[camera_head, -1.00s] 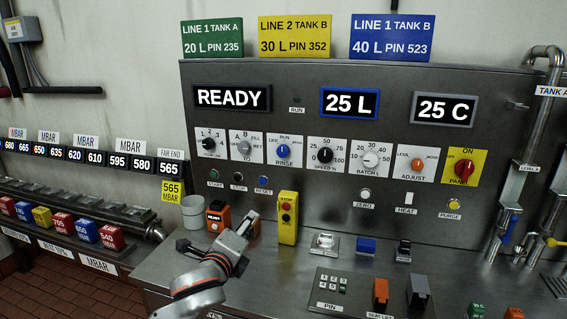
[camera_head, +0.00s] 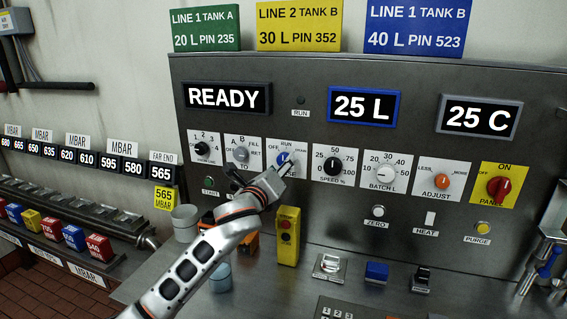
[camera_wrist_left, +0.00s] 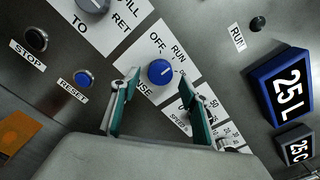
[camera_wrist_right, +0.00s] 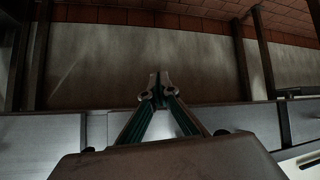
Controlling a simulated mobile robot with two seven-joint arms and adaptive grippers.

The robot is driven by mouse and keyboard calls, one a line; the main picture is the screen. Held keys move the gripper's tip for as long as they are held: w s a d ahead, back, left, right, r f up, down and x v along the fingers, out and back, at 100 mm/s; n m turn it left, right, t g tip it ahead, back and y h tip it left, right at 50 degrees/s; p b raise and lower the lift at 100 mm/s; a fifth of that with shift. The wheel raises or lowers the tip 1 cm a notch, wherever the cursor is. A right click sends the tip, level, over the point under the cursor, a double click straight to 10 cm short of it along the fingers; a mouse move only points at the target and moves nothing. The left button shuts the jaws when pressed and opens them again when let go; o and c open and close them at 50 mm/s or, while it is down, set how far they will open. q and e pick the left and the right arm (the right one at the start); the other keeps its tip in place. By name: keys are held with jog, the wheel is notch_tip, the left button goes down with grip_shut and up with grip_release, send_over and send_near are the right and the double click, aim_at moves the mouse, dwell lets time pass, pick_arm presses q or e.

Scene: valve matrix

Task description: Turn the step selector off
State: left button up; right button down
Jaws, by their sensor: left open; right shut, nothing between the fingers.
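The selector with a blue knob (camera_wrist_left: 161,73) sits on a white plate marked OFF and RUN, its lower label partly covered. In the head view its plate (camera_head: 289,143) is partly covered by my left gripper (camera_head: 265,170). In the left wrist view my left gripper (camera_wrist_left: 159,79) is open, one finger on each side of the knob in the picture. Nothing is held, and I cannot tell whether the fingers touch it. I cannot surely read the knob's setting. My right gripper (camera_wrist_right: 158,86) is shut and empty, away from the panel.
The A/B/FILL/RET knob (camera_head: 240,155) is left of the selector and the SPEED knob (camera_head: 332,166) right. The RESET button (camera_wrist_left: 83,78) and STOP button (camera_wrist_left: 36,39) are close by. A yellow button box (camera_head: 287,236) stands below.

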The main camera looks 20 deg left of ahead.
pick_arm(q)
jog(key=shift+w, duration=1.35)
jog(key=c, duration=1.1)
pick_arm(e)
jog(key=shift+w+d+r, duration=0.2)
jog(key=shift+w+r, duration=0.05)
jog(key=shift+w, duration=0.2)
